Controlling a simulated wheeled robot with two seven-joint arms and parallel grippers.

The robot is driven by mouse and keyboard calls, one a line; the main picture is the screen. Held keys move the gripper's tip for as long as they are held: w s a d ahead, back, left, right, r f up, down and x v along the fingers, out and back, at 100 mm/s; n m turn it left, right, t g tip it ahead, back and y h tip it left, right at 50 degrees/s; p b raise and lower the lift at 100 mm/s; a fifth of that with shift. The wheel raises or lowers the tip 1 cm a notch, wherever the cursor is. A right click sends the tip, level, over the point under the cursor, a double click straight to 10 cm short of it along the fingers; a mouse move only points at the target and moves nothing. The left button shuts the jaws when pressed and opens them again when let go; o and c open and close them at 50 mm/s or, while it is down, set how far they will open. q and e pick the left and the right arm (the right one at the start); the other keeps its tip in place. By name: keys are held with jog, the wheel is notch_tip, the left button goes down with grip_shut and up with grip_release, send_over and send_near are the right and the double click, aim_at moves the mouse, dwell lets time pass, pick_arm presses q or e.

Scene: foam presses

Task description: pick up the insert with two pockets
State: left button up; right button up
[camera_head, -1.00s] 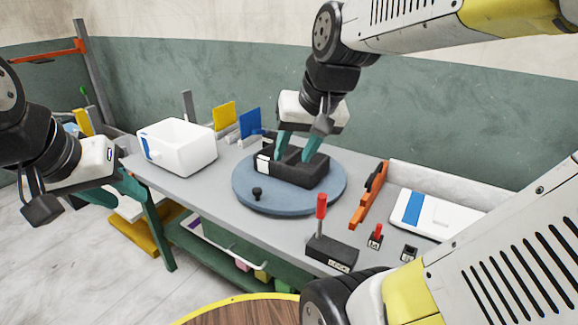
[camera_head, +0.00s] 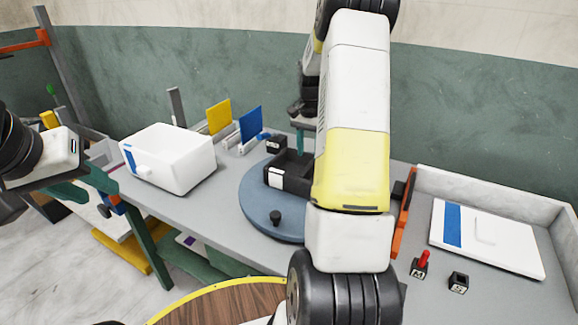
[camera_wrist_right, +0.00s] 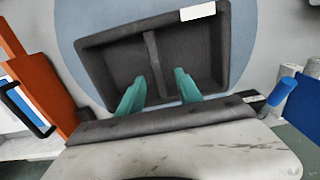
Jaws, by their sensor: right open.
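The insert with two pockets is a dark open tray (camera_head: 290,172) with a white label, lying on the blue round turntable (camera_head: 258,215). In the right wrist view the insert (camera_wrist_right: 200,50) shows two pockets split by a divider. My right gripper (camera_wrist_right: 160,90) is open, its teal fingers apart over the near side of the insert, with nothing seen between them. Whether they touch it I cannot tell. In the head view my right arm hides part of the insert and most of that gripper. My left gripper (camera_head: 66,193) is at the left edge, partly cut off.
A white bin (camera_head: 170,158) stands left of the turntable, with yellow (camera_head: 219,116) and blue (camera_head: 250,124) panels behind. A black knob (camera_head: 275,217) stands on the turntable.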

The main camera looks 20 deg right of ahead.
aim_at(308, 166)
jog(key=f, duration=0.6)
jog(key=shift+s+f, duration=0.1)
jog(key=shift+s, duration=0.2)
jog(key=shift+a, duration=0.1)
grip_shut()
